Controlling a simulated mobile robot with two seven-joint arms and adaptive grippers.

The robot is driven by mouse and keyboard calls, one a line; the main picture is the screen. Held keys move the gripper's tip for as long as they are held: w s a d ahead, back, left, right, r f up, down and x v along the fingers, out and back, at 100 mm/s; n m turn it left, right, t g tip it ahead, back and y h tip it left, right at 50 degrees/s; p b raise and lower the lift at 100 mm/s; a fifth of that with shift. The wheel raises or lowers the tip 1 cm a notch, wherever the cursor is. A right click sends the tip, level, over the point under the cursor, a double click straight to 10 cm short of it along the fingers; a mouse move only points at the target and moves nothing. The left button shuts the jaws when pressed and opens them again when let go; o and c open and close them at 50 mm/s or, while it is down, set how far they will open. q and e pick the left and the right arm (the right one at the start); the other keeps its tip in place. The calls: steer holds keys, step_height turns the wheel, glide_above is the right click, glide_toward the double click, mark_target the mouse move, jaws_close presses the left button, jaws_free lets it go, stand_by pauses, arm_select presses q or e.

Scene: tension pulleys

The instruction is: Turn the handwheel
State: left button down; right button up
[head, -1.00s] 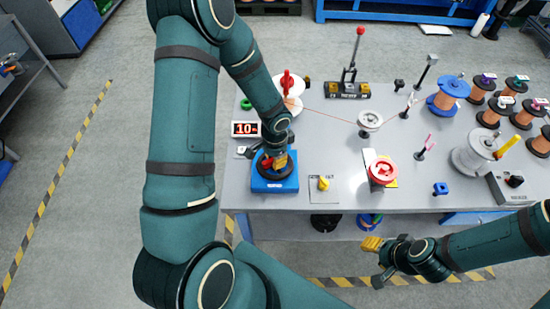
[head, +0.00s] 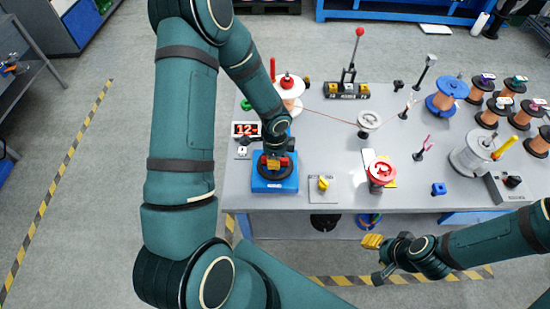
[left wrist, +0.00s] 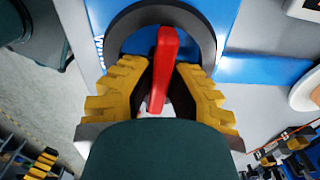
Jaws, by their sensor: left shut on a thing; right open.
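The black handwheel (head: 275,176) sits on a blue base (head: 276,187) at the front left of the bench. My left gripper (head: 277,161) is over the wheel from above. In the left wrist view its yellow fingers (left wrist: 160,66) are shut on the wheel's red handle (left wrist: 163,62), one on each side. Part of the wheel's dark rim (left wrist: 125,22) shows behind the fingers. My arm hides part of the bench behind the wheel. My right gripper (head: 374,255) is open and empty, in front of the bench edge.
A yellow knob (head: 323,184) and a red-and-white pulley (head: 382,172) stand to the right. A thin wire runs from a white spool (head: 289,87) to a pulley (head: 369,121). Several copper spools fill the right side.

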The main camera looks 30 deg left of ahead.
stand_by(0.5)
arm_select(q)
steer(key=c, duration=0.9)
jaws_free()
steer(key=shift+c, duration=0.2)
step_height(320, 180, up, 12)
steer(key=shift+d+f, duration=0.1)
